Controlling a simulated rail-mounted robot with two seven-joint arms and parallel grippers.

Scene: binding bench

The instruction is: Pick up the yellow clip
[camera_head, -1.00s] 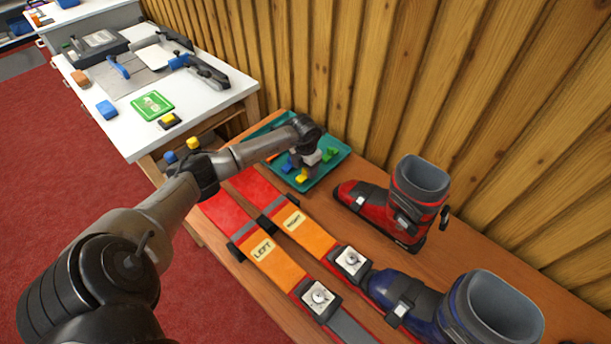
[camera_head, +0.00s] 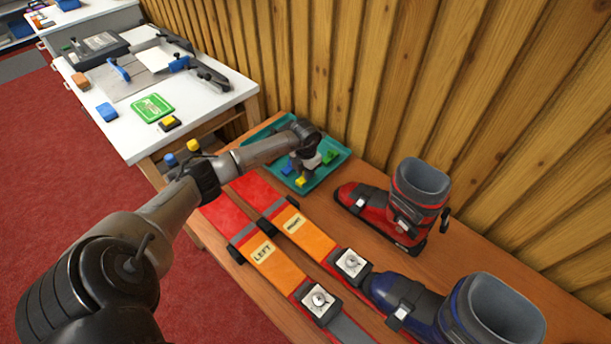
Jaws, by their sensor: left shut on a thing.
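The yellow clip (camera_head: 301,181) is in the teal tray (camera_head: 335,171) on the wooden bench. My left gripper (camera_head: 301,174) points down into the tray, shut, with the yellow clip at its fingertips. I cannot tell whether the clip is clear of the tray floor. Blue clips (camera_head: 287,168) lie just left of the gripper and green clips (camera_head: 330,157) lie to its right, in the same tray. My right gripper is not in view.
Two skis (camera_head: 280,262) marked LEFT and RIGHT lie in front of the tray. A red boot (camera_head: 372,199) and a blue boot (camera_head: 408,300) stand to the right. The wooden wall (camera_head: 420,90) rises close behind. A white table (camera_head: 190,110) with tools is at the back left.

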